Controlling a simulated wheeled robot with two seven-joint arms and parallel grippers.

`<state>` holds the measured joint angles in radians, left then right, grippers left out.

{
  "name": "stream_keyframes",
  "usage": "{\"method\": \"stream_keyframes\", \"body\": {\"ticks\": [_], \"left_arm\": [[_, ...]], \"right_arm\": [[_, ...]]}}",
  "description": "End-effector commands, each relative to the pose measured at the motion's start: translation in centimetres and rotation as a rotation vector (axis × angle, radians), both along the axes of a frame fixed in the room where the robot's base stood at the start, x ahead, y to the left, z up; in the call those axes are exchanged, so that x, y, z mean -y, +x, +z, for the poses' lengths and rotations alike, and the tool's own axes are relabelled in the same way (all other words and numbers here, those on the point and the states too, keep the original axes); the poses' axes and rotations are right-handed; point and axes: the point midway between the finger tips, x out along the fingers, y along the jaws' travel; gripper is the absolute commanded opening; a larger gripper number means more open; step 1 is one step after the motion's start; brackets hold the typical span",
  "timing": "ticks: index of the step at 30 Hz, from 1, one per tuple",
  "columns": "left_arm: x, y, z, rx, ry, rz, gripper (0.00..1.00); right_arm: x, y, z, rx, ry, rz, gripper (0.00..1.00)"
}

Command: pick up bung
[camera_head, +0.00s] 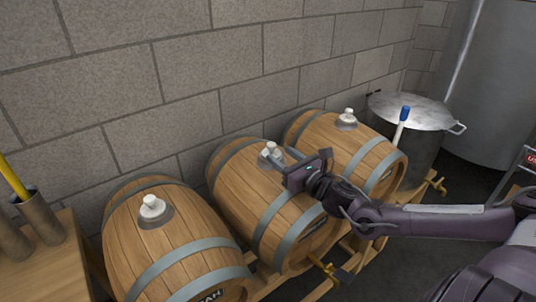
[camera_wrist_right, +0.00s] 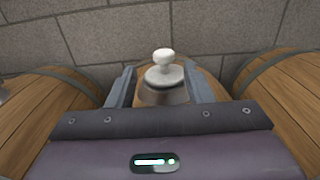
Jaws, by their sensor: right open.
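Three wooden barrels lie in a row, each with a white bung on top. The middle barrel's bung (camera_head: 271,148) is at my right gripper (camera_head: 276,158). In the right wrist view, this bung (camera_wrist_right: 164,68) has a knobbed top and sits upright in a grey metal collar (camera_wrist_right: 163,94). My right gripper's open fingers (camera_wrist_right: 161,90) stand to the left and right of it, with gaps visible. The left barrel's bung (camera_head: 152,206) and the right barrel's bung (camera_head: 347,115) sit in their own collars. My left gripper is not in view.
The left barrel (camera_head: 180,245), middle barrel (camera_head: 240,185) and right barrel (camera_head: 325,133) rest on a wooden rack by a block wall (camera_head: 190,70). A lidded steel pot (camera_head: 425,112) stands at the right. A wooden stand (camera_head: 50,270) with metal tubes is at the left.

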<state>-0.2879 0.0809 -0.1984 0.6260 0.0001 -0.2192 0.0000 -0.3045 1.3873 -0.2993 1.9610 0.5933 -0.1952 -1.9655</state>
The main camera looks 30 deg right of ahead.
Motion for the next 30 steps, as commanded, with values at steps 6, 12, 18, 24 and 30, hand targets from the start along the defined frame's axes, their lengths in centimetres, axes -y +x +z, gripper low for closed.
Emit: {"method": "stream_keyframes", "body": {"ticks": [6, 12, 18, 24, 30], "left_arm": [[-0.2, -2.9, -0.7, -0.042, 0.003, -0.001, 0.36], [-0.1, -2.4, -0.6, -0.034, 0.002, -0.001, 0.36], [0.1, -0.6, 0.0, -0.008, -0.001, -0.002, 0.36], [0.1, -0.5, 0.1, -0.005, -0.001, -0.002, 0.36], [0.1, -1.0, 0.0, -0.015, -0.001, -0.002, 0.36]], "right_arm": [[-0.1, 1.1, 0.1, 0.001, 0.002, 0.002, 0.47], [0.1, 2.7, 0.5, 0.006, 0.005, 0.001, 0.47], [0.3, 5.0, 0.7, 0.005, 0.006, -0.002, 0.47], [0.1, 6.2, 0.5, 0.001, 0.003, 0.001, 0.47], [0.0, 6.2, 0.4, -0.001, 0.002, 0.002, 0.47]]}}
